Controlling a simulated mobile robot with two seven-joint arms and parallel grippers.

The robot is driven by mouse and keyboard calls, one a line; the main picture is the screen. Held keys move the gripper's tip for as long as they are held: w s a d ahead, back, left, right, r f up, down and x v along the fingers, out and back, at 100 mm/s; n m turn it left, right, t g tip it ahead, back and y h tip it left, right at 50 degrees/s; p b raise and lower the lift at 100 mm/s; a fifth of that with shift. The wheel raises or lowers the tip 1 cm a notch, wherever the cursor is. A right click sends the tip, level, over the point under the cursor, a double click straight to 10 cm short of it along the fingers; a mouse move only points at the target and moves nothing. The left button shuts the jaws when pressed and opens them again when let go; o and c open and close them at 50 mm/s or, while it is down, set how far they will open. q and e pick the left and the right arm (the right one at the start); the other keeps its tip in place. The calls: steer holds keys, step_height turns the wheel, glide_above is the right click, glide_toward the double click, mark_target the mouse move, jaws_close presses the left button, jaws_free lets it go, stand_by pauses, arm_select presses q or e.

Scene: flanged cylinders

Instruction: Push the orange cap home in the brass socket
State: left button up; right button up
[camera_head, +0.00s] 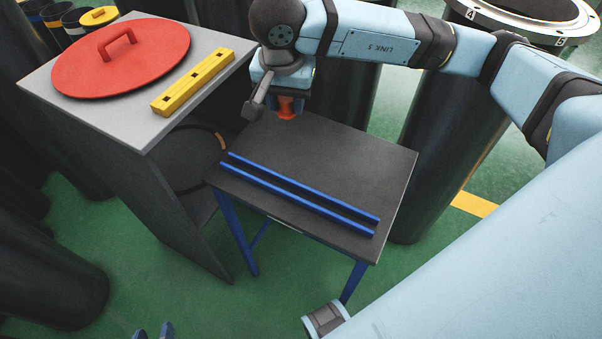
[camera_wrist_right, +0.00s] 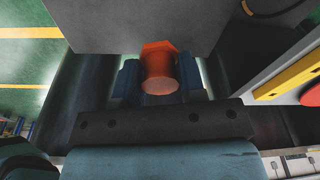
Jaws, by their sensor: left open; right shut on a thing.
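The orange cap (camera_head: 287,108) is between the fingers of my right gripper (camera_head: 281,103), over the back left part of the dark small table (camera_head: 330,160). In the right wrist view the orange cap (camera_wrist_right: 158,72) has a round end towards the camera and a flat-sided flange at its far end. The blue fingers of my right gripper (camera_wrist_right: 159,80) are on both sides of it. I cannot tell whether the cap touches the table. I see no brass socket in either view. My left gripper (camera_head: 154,332) is open and empty at the bottom edge, partly cut off.
Two blue rails (camera_head: 300,197) lie along the small table's front. A grey cabinet (camera_head: 130,125) on the left bears a red lid (camera_head: 140,62) and a yellow bar (camera_head: 194,82). Large dark cylinders (camera_head: 448,160) stand around. The table's right part is clear.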

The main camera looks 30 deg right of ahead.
steer(key=m, duration=0.2)
steer(key=shift+s+m, duration=0.35)
steer(key=shift+m, duration=0.05)
steer(key=shift+s+a+m+g+h, duration=0.1)
steer(key=shift+m+g+h, duration=0.05)
steer(key=shift+m, duration=0.45)
steer(key=shift+s+a+m+g+h, duration=0.1)
steer(key=shift+m+g+h, duration=0.05)
steer(key=shift+m, duration=0.45)
steer(key=s+m, duration=0.1)
steer(key=m, duration=0.4)
steer(key=s+m+g, duration=0.1)
steer(key=m, duration=0.4)
steer(key=s+a+m+g+y, duration=0.1)
steer(key=m, duration=0.5)
steer(key=shift+s+r, duration=0.1)
steer(key=shift+r, duration=0.25)
steer(key=shift+f, duration=0.1)
step_height(320, 180, down, 16)
steer(key=shift+f+b, duration=0.25)
steer(key=shift+b, duration=0.15)
step_height(320, 180, down, 2)
steer(key=shift+f, duration=0.5)
